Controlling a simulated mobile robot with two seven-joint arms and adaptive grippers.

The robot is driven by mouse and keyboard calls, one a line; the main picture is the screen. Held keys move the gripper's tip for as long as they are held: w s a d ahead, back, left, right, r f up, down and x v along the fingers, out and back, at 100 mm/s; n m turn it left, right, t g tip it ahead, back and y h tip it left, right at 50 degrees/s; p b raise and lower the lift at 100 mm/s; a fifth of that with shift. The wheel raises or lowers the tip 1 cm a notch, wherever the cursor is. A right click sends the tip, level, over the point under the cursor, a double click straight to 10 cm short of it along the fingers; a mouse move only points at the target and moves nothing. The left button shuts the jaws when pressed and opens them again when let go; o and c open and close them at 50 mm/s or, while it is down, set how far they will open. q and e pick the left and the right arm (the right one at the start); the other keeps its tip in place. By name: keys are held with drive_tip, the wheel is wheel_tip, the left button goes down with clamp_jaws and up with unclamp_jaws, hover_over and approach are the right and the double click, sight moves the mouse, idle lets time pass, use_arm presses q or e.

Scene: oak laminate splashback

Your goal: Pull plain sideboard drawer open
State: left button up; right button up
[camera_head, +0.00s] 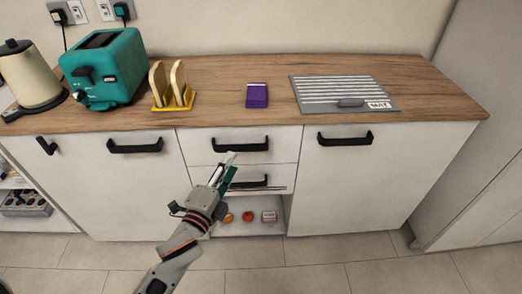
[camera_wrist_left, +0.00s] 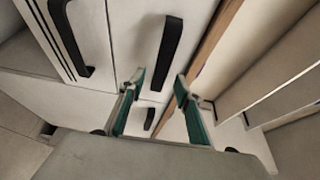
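The white sideboard has two drawers in its middle column. The upper drawer (camera_head: 283,143) looks shut and has a black bar handle (camera_head: 240,145), which also shows in the left wrist view (camera_wrist_left: 168,50). The lower drawer (camera_head: 280,176) has a similar handle (camera_head: 252,182), partly hidden by my gripper; I cannot tell whether this drawer is slightly ajar. My left gripper (camera_head: 228,165) is in front of the drawers, just below the upper handle. In the left wrist view its teal fingers (camera_wrist_left: 161,80) are apart and empty, with the upper handle ahead between them. My right gripper is not in view.
On the wooden worktop (camera_head: 220,95) stand a kettle (camera_head: 30,72), teal toaster (camera_head: 108,70), yellow toast rack (camera_head: 175,92), purple packet (camera_head: 257,95) and grey board (camera_head: 345,93). An open shelf below (camera_head: 235,229) holds small items. Handled doors flank the drawers.

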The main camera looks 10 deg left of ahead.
sight(240, 149)
use_arm(q)
drive_tip(key=shift+w+d+r+b, duration=0.15)
drive_tip(key=shift+w+d, duration=0.1)
drive_tip(key=shift+w, duration=1.7)
drive_tip(key=shift+w+d+b, duration=0.15)
drive_tip(key=shift+w+d, duration=0.05)
drive_tip(key=shift+w, duration=1.75)
drive_tip(key=shift+c, duration=0.3)
clamp_jaws()
